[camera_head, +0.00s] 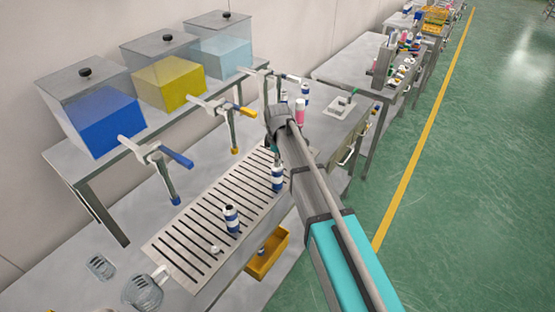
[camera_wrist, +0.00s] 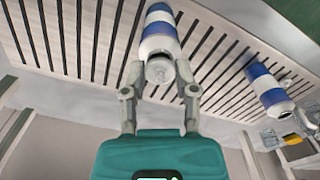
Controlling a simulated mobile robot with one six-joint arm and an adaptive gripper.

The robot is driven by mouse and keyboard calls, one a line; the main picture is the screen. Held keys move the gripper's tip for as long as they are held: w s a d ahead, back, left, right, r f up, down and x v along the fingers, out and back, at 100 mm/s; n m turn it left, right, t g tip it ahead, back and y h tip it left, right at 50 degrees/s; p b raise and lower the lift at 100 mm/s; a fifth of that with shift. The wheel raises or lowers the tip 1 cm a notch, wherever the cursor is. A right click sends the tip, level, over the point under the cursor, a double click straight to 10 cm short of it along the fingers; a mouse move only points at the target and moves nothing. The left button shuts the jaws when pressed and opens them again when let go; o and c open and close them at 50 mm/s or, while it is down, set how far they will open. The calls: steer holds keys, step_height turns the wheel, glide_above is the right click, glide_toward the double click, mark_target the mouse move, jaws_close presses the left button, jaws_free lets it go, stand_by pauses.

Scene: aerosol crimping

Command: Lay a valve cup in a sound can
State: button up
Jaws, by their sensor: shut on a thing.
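My gripper (camera_wrist: 161,68) is shut on a small grey valve cup (camera_wrist: 160,71), with one finger on each side and a small stem pointing back towards the palm. A blue-and-white can (camera_wrist: 159,32) stands directly beyond the cup, in line with it; I cannot tell whether the cup touches its mouth. In the head view this can (camera_head: 277,179) stands upright on the slotted rack, and my arm hides most of the gripper above it. A second blue-and-white can (camera_head: 231,219) stands nearer on the rack, and it shows at the right of the wrist view (camera_wrist: 266,88).
The slotted rack (camera_head: 168,240) lies along the bench. A yellow bin (camera_head: 270,262) hangs at its right edge. Three tanks with taps, including a blue one (camera_head: 100,122), line the left. Glass jars (camera_head: 143,292) stand in front. Green floor is clear at right.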

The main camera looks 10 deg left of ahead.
steer(key=o, duration=0.8)
steer(key=shift+c, duration=0.2)
steer(key=o, duration=0.3)
steer(key=shift+r, duration=0.1)
steer(key=shift+r+p, duration=3.4)
steer(key=shift+p, duration=0.15)
